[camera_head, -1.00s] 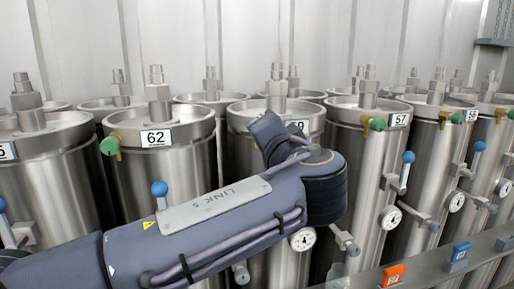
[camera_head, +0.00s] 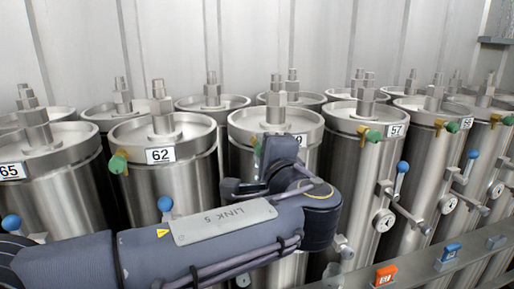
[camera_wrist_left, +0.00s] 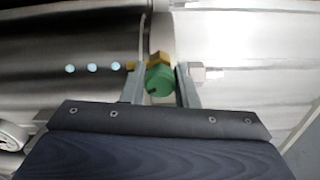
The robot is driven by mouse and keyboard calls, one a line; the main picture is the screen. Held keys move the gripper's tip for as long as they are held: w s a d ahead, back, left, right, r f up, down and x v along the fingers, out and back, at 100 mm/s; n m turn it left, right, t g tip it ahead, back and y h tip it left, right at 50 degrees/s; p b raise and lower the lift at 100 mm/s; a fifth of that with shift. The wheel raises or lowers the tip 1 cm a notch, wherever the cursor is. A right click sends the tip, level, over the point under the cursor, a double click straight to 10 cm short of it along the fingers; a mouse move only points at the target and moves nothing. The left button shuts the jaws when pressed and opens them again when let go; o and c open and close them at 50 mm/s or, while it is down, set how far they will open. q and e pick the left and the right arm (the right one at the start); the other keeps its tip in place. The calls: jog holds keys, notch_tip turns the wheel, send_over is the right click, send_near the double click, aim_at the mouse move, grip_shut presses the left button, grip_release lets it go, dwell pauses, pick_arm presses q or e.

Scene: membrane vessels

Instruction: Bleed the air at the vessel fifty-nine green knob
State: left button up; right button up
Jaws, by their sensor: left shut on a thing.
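Vessel fifty-nine (camera_head: 240,135) is the steel cylinder in the middle of the head view. Its label is mostly covered by my left wrist, with only the last digit showing. The green knob (camera_wrist_left: 159,80) with its brass stem (camera_wrist_left: 160,58) shows in the wrist view, on the vessel's side. My left gripper (camera_wrist_left: 161,88) is shut on the green knob, one finger on each side of it. In the head view my left gripper (camera_head: 257,152) is at the vessel's upper front, largely hidden by my own wrist. My right gripper is not in view.
Vessel 62 (camera_head: 185,185) stands to the left and vessel 57 (camera_head: 345,150) to the right, each with its own green knob. Blue-handled valves and gauges (camera_head: 384,220) stick out in front. A rail with orange (camera_head: 385,274) and blue (camera_head: 451,252) tags runs along the lower right.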

pick_arm(q)
jog(key=shift+m, duration=0.7)
jog(key=m+p, duration=0.3)
jog(key=p, duration=0.1)
jog(key=shift+r, duration=0.2)
jog(key=shift+f+m+p, duration=0.2)
jog(key=shift+m+p, duration=0.15)
jog(key=shift+m, duration=0.35)
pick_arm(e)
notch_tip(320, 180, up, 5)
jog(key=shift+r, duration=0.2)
pick_arm(q)
jog(key=o, duration=1)
jog(key=shift+c, duration=0.2)
